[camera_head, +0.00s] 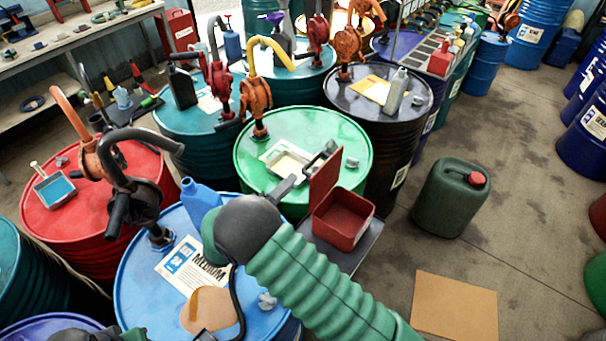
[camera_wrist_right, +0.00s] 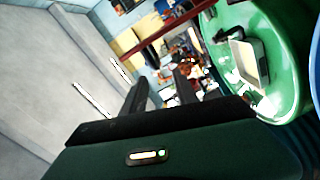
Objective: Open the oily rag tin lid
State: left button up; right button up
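The oily rag tin (camera_head: 343,222) is a red square box at the middle of the head view. Its lid (camera_head: 325,179) stands raised, nearly upright, on the tin's left side, and the dark red inside shows. My right gripper (camera_head: 322,157) is at the lid's upper edge, with its green-sleeved arm coming from the lower right. In the right wrist view its two dark fingers (camera_wrist_right: 161,80) are apart with nothing visible between them. A thin red edge, likely the lid, crosses above the fingertips there. I cannot tell whether they touch. My left gripper is not clearly visible.
The tin is on a grey stand (camera_head: 360,247) beside the green drum (camera_head: 330,130), which holds a shallow tray (camera_head: 288,163). A blue drum (camera_head: 140,270) with a pump is at the left.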

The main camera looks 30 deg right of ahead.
jog(key=v, duration=0.5)
jog(key=shift+b, duration=0.35)
jog(key=shift+w, duration=0.1)
